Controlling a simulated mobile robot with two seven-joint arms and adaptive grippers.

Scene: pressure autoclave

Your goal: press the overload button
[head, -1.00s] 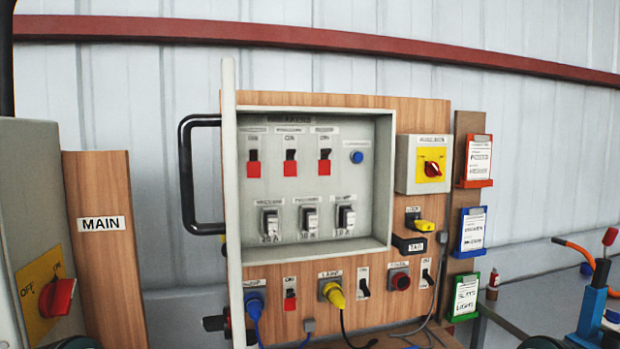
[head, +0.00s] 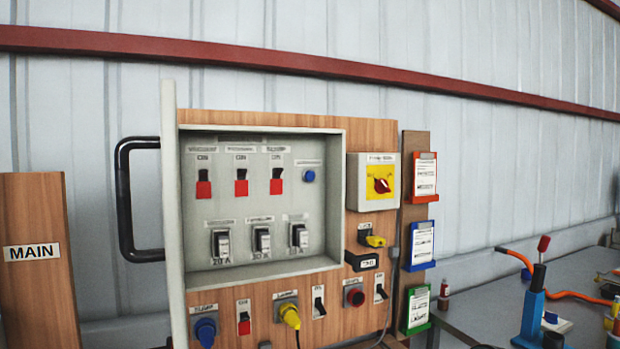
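A wooden control panel (head: 375,135) stands in the middle, with an open grey breaker box (head: 262,268) on it. A small round blue button (head: 309,175) sits at the box's upper right under a label too small to read. A round red button (head: 355,297) in a dark ring sits on the lower row of the panel, its label also unclear. I cannot tell from the lettering which is the overload button. Nothing touches either button. Neither of my grippers is in view.
The box's open door edge (head: 172,220) with a black handle (head: 127,200) juts out on the left. A yellow-plated rotary switch (head: 382,185) is right of the box. Plugs and switches line the panel's bottom. A blue tool (head: 533,305) stands on the grey bench at right.

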